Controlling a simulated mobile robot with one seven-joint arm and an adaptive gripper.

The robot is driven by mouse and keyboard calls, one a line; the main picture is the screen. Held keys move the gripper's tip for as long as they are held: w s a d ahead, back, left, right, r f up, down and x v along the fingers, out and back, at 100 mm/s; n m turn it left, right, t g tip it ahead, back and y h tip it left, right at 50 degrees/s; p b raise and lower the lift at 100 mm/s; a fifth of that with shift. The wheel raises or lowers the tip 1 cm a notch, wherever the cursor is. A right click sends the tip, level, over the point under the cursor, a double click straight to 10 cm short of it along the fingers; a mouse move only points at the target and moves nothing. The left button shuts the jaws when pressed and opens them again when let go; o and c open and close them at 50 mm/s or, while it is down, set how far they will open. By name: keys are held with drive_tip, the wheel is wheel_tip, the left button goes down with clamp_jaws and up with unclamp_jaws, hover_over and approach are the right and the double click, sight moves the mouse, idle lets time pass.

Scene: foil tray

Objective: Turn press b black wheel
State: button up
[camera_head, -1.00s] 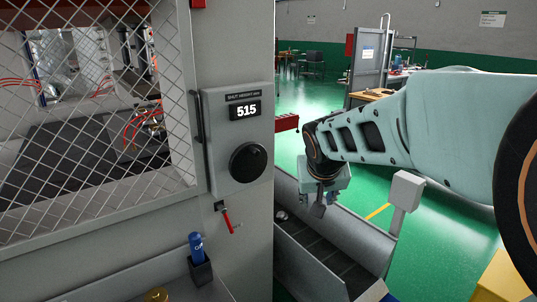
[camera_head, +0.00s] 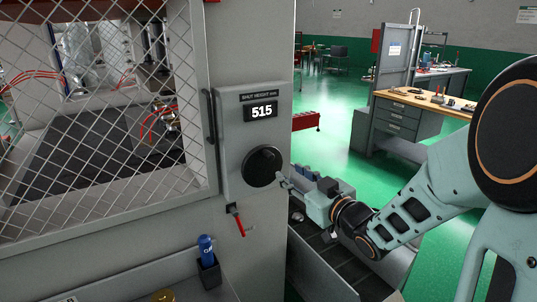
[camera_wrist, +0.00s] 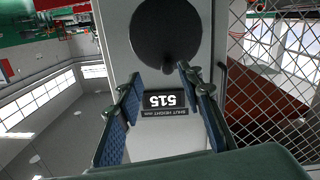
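In the wrist view the wheel (camera_wrist: 166,32) is at the top, beyond the fingertips. The two blue fingers of my gripper (camera_wrist: 160,82) are spread apart with nothing between them. The display (camera_wrist: 165,100) appears upside down there. I cannot tell whether a fingertip touches the wheel.
A mesh guard (camera_head: 100,130) covers the press left of the panel. A red-handled lever (camera_head: 239,222) is below the wheel. A blue can (camera_head: 206,248) stands in a holder at the bottom. A conveyor (camera_head: 325,265) runs at the right, below my arm.

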sight(272, 158)
drive_tip(key=shift+y, duration=0.4)
drive_tip(key=x, duration=0.3)
drive_tip(key=r+p+x, duration=0.1)
drive_tip(key=x, duration=0.6)
drive_tip(key=shift+a+r+p, duration=0.2)
drive_tip(key=shift+a+p, duration=0.1)
drive_tip(key=shift+a, duration=0.15)
drive_tip(key=shift+c, duration=0.5)
clamp_jaws()
